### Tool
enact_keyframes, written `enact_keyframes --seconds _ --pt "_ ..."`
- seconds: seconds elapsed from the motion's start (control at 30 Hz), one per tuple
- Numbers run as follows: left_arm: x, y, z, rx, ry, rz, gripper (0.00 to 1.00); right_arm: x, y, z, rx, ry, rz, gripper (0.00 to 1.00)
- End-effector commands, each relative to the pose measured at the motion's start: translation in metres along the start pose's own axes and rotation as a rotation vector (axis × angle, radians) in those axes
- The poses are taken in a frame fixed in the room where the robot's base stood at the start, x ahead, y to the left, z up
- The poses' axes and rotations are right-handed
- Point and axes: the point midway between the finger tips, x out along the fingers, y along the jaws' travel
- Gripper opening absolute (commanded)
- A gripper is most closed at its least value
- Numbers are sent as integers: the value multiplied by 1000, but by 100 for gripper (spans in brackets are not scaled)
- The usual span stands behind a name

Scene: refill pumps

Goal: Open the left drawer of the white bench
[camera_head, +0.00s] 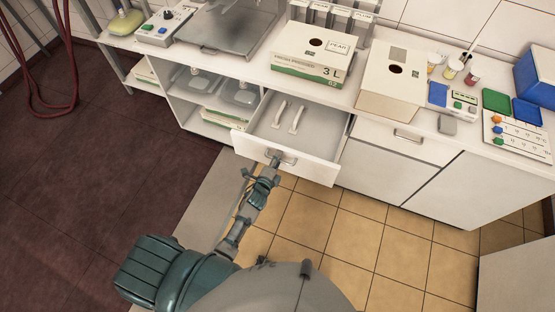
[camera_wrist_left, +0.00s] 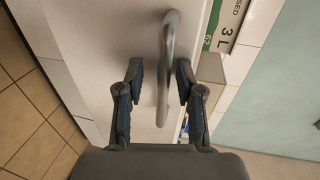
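The left drawer (camera_head: 313,174) of the white bench (camera_head: 388,184) is pulled well out, and its inside shows. Two slim white pieces (camera_head: 289,117) lie in it. Its metal handle (camera_head: 285,158) is on the front panel. My left gripper (camera_head: 262,174) is at the handle, in front of the panel. In the left wrist view the handle (camera_wrist_left: 167,50) stands between the two fingers of the left gripper (camera_wrist_left: 160,75). The fingers are spread, with a visible gap on both sides. My right gripper is not in view.
Another drawer (camera_head: 385,134), right of the open one, is closed. Open shelves (camera_head: 190,105) lie to the left. Cartons (camera_head: 312,58), a blue bin (camera_head: 538,75) and small devices stand on the bench top. The tiled floor (camera_head: 340,230) before the bench is clear.

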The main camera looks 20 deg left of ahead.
Motion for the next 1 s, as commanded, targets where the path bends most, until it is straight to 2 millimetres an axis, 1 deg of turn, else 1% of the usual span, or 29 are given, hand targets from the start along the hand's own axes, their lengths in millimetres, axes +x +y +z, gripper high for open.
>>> enact_keyframes --seconds 0.13,0.23,0.5,0.6,0.7,0.83,1.0 --pt "-4 0 0 0 1 -1 37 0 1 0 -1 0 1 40" --pt "-17 0 0 1 1 0 37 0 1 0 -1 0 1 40" --pt "-77 2 0 0 1 3 37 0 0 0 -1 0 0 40" --pt "-95 2 0 0 0 2 37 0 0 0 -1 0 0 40" --pt "-109 2 0 -1 0 3 37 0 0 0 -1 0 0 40" --pt "-118 1 0 -1 0 2 37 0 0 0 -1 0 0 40" --pt "-119 1 0 0 0 1 37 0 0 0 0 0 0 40"
